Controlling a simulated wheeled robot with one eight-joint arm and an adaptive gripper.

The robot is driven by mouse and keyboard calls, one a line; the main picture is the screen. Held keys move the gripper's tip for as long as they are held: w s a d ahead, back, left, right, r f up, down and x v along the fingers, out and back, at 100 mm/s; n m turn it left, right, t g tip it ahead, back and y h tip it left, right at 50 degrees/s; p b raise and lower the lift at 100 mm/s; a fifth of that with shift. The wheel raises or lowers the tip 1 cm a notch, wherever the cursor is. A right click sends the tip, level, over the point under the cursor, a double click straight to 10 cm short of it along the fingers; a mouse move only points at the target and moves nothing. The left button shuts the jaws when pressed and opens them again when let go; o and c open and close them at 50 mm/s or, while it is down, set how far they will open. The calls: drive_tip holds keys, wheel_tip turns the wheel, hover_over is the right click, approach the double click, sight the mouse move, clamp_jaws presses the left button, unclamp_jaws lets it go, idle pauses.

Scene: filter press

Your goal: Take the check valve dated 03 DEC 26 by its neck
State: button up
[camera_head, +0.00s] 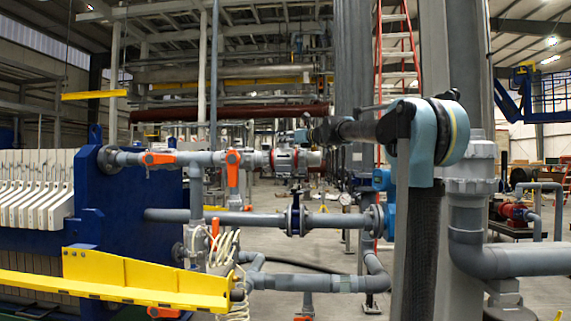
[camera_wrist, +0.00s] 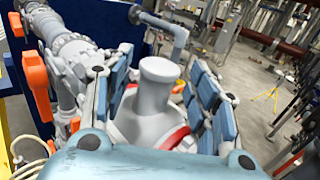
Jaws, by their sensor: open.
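A grey check valve (camera_wrist: 157,78) with a red band stands in the wrist view, its round neck pointing up with a flared rim. In the head view the valve (camera_head: 286,160) sits in line with the upper grey pipe. No date can be read on it. My gripper (camera_wrist: 159,88) is open, with one blue-padded finger to each side of the neck. Gaps show between the pads and the neck. In the head view my gripper (camera_head: 300,138) is small, just above the valve, and its fingers are hard to make out.
Orange valve handles (camera_head: 233,167) stand on the pipe left of the valve. A lower grey pipe (camera_head: 255,218) runs beneath. The blue press frame (camera_head: 125,205) with white plates and a yellow beam (camera_head: 150,283) lie at the left. Open floor shows beyond.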

drive_tip(key=shift+x, duration=1.05)
clamp_jaws()
